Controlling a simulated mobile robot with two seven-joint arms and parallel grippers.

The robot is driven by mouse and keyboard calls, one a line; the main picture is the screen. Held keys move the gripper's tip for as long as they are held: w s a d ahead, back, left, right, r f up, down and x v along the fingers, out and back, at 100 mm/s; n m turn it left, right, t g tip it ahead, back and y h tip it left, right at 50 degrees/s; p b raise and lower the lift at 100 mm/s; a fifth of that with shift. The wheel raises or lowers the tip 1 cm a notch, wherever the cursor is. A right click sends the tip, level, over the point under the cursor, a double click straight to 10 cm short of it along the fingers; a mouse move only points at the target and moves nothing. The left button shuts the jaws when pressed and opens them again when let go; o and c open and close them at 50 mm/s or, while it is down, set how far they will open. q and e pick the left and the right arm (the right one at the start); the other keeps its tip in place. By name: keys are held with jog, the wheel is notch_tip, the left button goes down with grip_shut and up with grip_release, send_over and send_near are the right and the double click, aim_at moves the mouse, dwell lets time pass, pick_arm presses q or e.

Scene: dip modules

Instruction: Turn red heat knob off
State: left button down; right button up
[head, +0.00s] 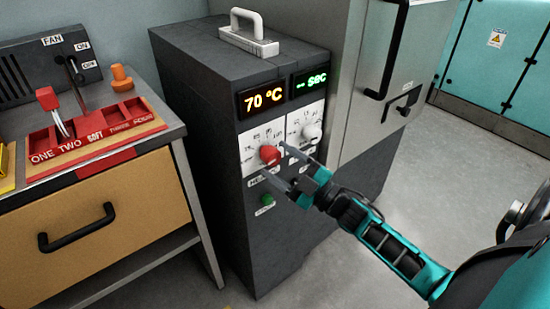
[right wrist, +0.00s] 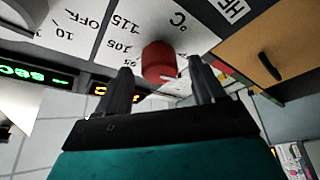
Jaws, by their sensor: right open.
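The red heat knob (head: 269,154) is on a white dial plate (head: 250,139) on the front of a dark grey unit. The orange display (head: 263,99) above it reads 70 °C. My right gripper (head: 274,159) is open at the knob, one finger on each side in the head view. In the right wrist view the red knob (right wrist: 159,62) shows between the two finger tips (right wrist: 160,66); I cannot tell whether they touch it. The dial marks are upside down there, with OFF and 115 legible. My left gripper is not in view.
A white knob (head: 311,131) sits right of the red one, under a green display (head: 310,80). A green button (head: 267,200) is below. A bench with a red labelled tray (head: 95,143) stands left, a metal cabinet right. The floor at right is clear.

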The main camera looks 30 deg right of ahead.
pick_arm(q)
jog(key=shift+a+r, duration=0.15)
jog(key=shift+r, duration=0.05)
pick_arm(e)
jog(key=v, duration=1.1)
pick_arm(q)
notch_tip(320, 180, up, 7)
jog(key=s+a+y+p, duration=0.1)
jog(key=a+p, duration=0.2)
jog(key=p, duration=0.8)
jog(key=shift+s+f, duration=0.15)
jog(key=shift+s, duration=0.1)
pick_arm(e)
jog(key=s+a+f+m+g+h, duration=0.1)
jog(key=s+a+m+g+h, duration=0.1)
jog(key=a, duration=0.6)
jog(key=s+a+f+m+g+h, duration=0.2)
jog(key=a+m+g, duration=0.4)
jog(key=a+m, duration=0.3)
jog(key=shift+s+g+h, duration=0.4)
jog(key=shift+s+h, duration=0.3)
jog(key=shift+s, duration=0.2)
